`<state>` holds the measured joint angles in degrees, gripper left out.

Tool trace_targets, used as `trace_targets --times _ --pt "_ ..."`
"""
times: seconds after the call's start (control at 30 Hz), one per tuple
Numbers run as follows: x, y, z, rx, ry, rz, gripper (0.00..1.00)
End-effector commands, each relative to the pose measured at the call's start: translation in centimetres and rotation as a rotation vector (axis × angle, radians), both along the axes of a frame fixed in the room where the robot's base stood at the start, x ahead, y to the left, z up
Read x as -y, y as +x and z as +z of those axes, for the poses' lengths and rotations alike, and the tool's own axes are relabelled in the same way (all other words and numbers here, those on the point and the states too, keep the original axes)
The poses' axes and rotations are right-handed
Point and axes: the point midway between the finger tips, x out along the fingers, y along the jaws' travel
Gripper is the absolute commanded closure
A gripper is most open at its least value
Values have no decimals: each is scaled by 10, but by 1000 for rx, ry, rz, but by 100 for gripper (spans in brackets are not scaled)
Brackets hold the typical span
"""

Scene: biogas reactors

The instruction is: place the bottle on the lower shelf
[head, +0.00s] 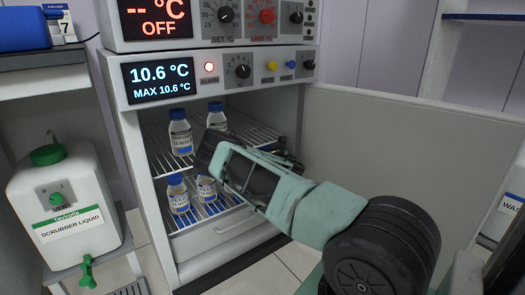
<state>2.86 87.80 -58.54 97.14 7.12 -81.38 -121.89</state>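The open cabinet has an upper wire shelf (155,140) and a lower wire shelf (192,214). A blue-capped bottle (180,140) stands at the front left of the upper shelf, and another bottle (217,120) stands behind it to the right. A blue-capped bottle (178,198) is upright at the left of the lower shelf level. Another bottle (206,189) is just right of it, its top hidden by my gripper (207,168). My gripper reaches into the cabinet from the right. Its fingertips are hidden, so I cannot tell whether it holds that bottle.
The cabinet door (400,135) stands open to the right, behind my arm. A display panel (160,80) reading 10.6 °C is above the opening. A scrubber liquid tank (65,195) stands left.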

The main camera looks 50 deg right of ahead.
Motion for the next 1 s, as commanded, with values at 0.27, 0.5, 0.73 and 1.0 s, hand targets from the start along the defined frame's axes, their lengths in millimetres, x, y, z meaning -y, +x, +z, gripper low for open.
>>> trace_targets --times 0.27,0.5,0.73,1.0 --pt "0 0 -9 2 -2 0 100" --pt "0 0 -10 0 0 0 35" --pt "0 0 -10 0 0 0 35" --pt "-1 -3 7 -1 3 -1 35"
